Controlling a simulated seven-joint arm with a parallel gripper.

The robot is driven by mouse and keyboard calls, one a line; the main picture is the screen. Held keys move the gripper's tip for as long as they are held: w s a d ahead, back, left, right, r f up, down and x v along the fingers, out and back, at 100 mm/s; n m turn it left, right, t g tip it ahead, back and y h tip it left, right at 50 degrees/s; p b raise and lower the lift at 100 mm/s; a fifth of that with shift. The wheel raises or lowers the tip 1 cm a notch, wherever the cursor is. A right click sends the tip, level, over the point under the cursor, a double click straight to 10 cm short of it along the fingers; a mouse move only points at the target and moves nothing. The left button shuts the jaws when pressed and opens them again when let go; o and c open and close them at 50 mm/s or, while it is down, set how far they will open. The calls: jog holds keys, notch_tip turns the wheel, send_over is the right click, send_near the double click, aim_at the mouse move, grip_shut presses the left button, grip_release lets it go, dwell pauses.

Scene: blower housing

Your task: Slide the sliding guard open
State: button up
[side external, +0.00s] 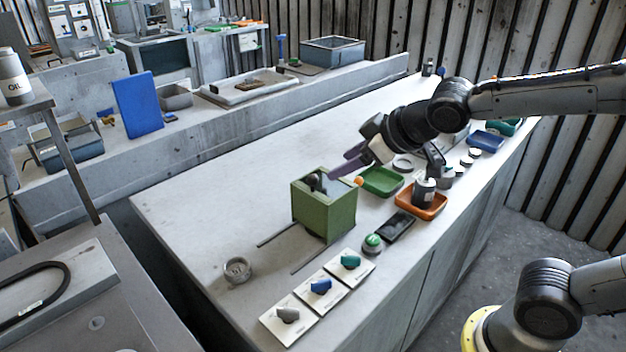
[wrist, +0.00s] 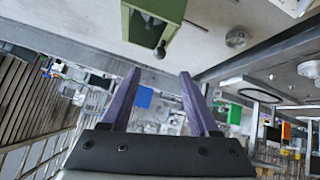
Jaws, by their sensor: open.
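A green box-shaped guard (side external: 323,214) stands on the grey bench, with an open top and a dark, rounded piece (side external: 316,182) showing inside. Two thin dark rails (side external: 308,254) run along the bench from its base toward the lower left. My gripper (side external: 340,170) has purple fingers and hangs just above the right side of the guard's top; contact cannot be told. In the wrist view the fingers (wrist: 159,73) are spread with nothing between them. The guard (wrist: 127,22) is cut off at the top of that view, with a dark knob (wrist: 160,51) beside its edge.
A green button (side external: 373,241) and three knob plates (side external: 322,288) are in front.

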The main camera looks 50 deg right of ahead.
aim_at(316, 177)
jog(key=x, duration=1.2)
jog(key=shift+c, duration=0.2)
grip_shut()
jog(key=shift+d+r, duration=0.1)
dwell(0.9)
